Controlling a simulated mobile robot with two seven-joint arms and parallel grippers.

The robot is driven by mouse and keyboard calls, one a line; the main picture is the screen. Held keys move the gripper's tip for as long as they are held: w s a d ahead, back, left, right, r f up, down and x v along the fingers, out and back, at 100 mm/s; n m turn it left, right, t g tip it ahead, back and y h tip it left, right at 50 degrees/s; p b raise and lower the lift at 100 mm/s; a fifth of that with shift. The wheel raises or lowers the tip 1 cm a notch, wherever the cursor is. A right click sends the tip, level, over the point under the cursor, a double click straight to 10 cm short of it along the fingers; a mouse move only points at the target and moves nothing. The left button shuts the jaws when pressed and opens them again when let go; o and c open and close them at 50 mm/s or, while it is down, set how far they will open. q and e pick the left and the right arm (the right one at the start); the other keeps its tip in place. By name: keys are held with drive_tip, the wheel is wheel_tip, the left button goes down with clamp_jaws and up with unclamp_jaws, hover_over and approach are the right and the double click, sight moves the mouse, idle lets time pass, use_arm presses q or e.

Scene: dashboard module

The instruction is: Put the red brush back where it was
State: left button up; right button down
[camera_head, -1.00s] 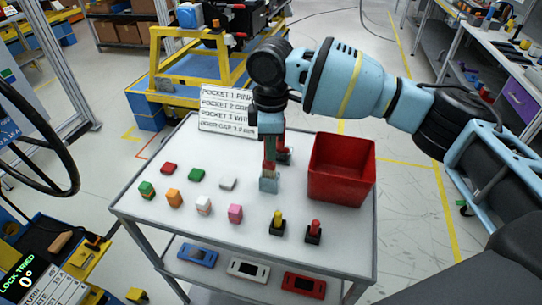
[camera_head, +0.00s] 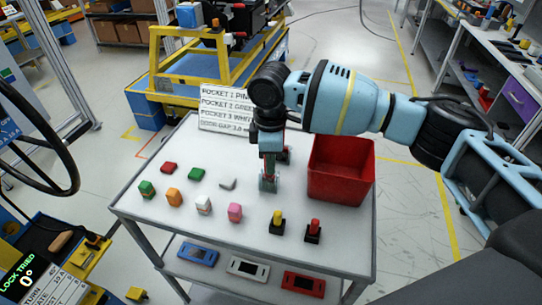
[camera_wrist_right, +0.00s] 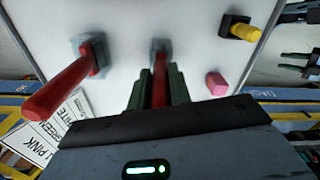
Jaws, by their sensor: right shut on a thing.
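My right gripper (camera_head: 268,168) is over the back middle of the white table top and points down. In the right wrist view its dark green fingers (camera_wrist_right: 160,85) are shut around the red handle of a brush (camera_wrist_right: 160,63). The brush's grey foot (camera_wrist_right: 160,46) is at the table top; whether it touches cannot be told. In the head view the fingers hide most of this brush. A second red-handled piece with a grey foot (camera_wrist_right: 58,88) stands to its left in the wrist view, partly hidden behind the gripper in the head view (camera_head: 286,153). My left gripper is not in view.
A red bin (camera_head: 340,185) stands close on the right. A lettered sign (camera_head: 225,108) stands at the back edge. Several coloured blocks, including a pink one (camera_head: 235,212), lie at left. A yellow-knobbed piece (camera_head: 277,222) and a red-knobbed piece (camera_head: 314,230) stand in front.

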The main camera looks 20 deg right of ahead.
drive_tip(key=c, duration=1.3)
unclamp_jaws()
wheel_tip(320, 180, up, 13)
drive_tip(key=shift+r, duration=0.1)
